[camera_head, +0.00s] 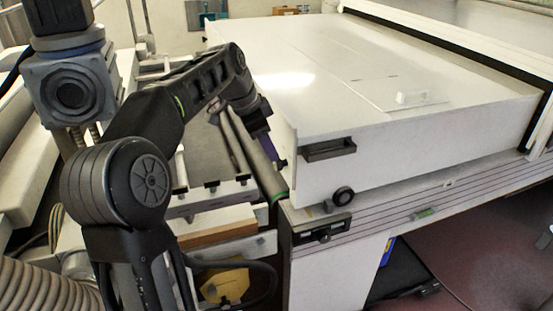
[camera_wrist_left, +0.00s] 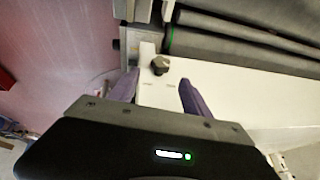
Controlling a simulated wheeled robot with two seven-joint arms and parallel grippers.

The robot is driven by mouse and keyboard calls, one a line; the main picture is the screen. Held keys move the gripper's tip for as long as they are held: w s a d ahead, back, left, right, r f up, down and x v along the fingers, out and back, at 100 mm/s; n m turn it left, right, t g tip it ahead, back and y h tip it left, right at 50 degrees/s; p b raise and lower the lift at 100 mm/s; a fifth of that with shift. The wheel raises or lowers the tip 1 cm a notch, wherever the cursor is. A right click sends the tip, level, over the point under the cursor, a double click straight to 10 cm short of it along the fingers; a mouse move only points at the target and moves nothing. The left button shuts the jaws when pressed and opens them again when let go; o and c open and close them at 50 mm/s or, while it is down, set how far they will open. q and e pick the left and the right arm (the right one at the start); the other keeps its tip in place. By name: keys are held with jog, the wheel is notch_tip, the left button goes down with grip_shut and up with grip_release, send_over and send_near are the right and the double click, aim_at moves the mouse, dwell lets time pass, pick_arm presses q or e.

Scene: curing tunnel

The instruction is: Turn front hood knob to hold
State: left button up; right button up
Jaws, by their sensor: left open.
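The large white hood (camera_head: 400,90) has a black recessed handle (camera_head: 328,149) on its front face. A round black knob (camera_head: 343,196) sits low on that face, near the left corner. My left gripper (camera_head: 277,151) is left of the hood's near left corner, partly hidden behind it. In the left wrist view, a dark lobed knob (camera_wrist_left: 160,65) on a white panel (camera_wrist_left: 230,95) shows just beyond the open fingers (camera_wrist_left: 158,84), apart from both. I cannot tell whether it is the same knob. Small marks on the panel are unreadable. My right gripper is out of view.
A roller conveyor (camera_head: 240,145) lies left of the hood and close to my left arm. A striped rail (camera_head: 420,205) with a dark fitting (camera_head: 322,229) runs below the hood. Reddish floor (camera_head: 500,255) is open at lower right.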

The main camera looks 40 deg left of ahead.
aim_at(280, 164)
pick_arm(q)
jog(key=shift+p+x, duration=0.6)
jog(key=shift+x, duration=3.4)
jog(key=shift+c, duration=0.3)
grip_shut()
